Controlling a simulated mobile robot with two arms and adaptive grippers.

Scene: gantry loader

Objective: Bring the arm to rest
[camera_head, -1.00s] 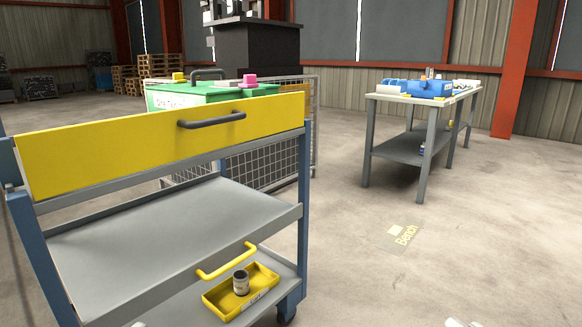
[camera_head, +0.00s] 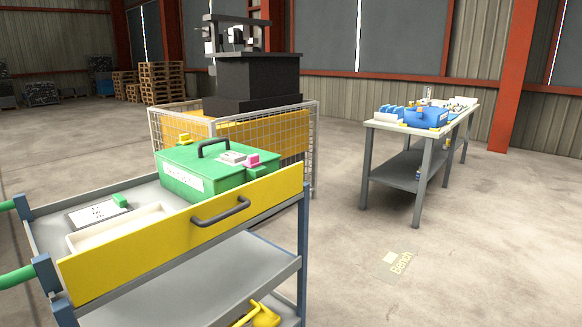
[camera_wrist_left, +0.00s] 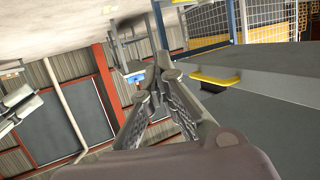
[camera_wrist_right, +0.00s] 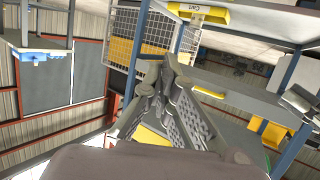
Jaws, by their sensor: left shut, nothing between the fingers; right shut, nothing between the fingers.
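My left gripper (camera_wrist_left: 160,78) shows in the left wrist view, its two fingers closed together and empty. My right gripper (camera_wrist_right: 165,80) shows in the right wrist view, also closed and empty. Neither gripper shows in the head view. Both wrist views are strongly tilted. Grey cart surfaces lie to the right of the fingers in the left wrist view (camera_wrist_left: 270,90) and the right wrist view (camera_wrist_right: 240,100). I see no contact between the fingers and the cart.
The cart has a yellow front panel (camera_head: 150,255) with a dark handle. A green box (camera_head: 195,175) sits on its top. A caged machine (camera_head: 255,85) stands behind. A bench (camera_head: 400,170) carries blue bins at right.

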